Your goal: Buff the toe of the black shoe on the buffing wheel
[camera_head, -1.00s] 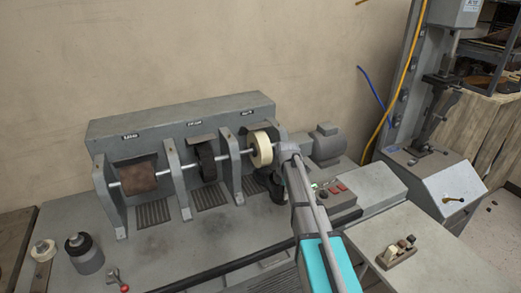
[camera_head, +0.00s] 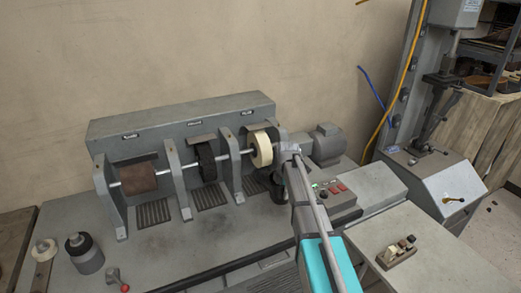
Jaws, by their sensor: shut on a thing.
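The buffing machine (camera_head: 180,115) stands on the bench with a row of wheels on one shaft. A cream wheel (camera_head: 261,149) is at the right end, a black brush wheel (camera_head: 207,161) in the middle and a brown drum (camera_head: 138,179) at the left. My gripper (camera_head: 278,188) is at the end of my arm, just below and right of the cream wheel, mostly hidden by my wrist. It is shut on the black shoe (camera_head: 264,177), of which only a small dark part shows under the cream wheel. I cannot tell whether the toe touches the wheel.
Grey uprights (camera_head: 234,168) stand between the wheels. A motor (camera_head: 326,144) and a button panel (camera_head: 331,192) are to the right of my arm. The bench before the wheels is clear.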

